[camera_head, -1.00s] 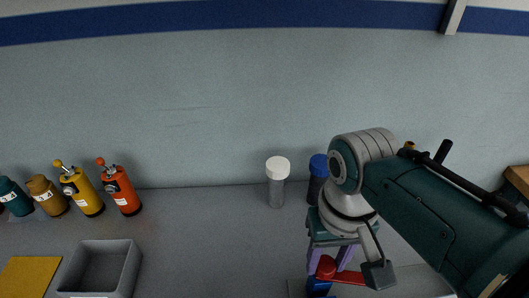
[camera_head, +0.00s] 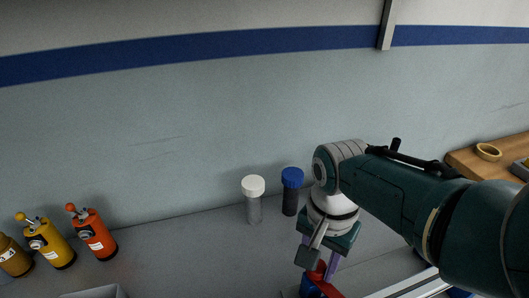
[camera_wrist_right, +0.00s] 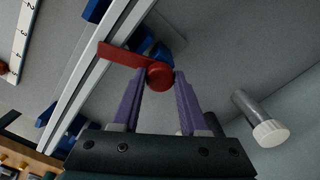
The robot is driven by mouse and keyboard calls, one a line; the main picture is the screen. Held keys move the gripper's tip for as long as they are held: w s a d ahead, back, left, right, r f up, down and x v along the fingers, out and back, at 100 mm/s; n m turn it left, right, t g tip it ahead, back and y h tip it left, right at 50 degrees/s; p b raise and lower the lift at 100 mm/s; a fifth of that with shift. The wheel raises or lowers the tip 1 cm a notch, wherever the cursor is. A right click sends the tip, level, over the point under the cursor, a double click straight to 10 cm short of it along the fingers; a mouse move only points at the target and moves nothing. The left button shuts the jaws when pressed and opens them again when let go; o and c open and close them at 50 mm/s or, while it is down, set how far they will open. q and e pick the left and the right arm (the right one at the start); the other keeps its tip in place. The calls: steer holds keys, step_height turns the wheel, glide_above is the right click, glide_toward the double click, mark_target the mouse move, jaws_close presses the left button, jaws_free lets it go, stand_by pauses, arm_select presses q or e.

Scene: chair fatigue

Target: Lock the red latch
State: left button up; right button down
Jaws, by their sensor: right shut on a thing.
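The red latch (camera_head: 330,287) shows at the bottom edge of the head view, partly cut off, on a blue base (camera_head: 309,289). In the right wrist view the red latch (camera_wrist_right: 125,55) has a flat arm reaching left from a round hub. My right gripper (camera_head: 323,262) points down over it. In the wrist view its purple fingers (camera_wrist_right: 160,82) close on either side of the round hub and grip it. My left gripper is not in view.
A white-capped jar (camera_head: 253,199) and a blue-capped jar (camera_head: 291,191) stand behind my right gripper. A metal rail (camera_wrist_right: 92,82) runs beside the latch. Orange (camera_head: 92,234) and yellow (camera_head: 48,243) bottles stand at left. The grey bench between is clear.

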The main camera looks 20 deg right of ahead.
steer(key=m, duration=0.4)
steer(key=shift+d+f+m, duration=0.1)
steer(key=shift+m, duration=0.2)
stand_by(0.5)
steer(key=shift+c, duration=2.2)
jaws_free()
step_height(320, 180, up, 9)
steer(key=p, duration=0.5)
steer(key=shift+r, duration=0.55)
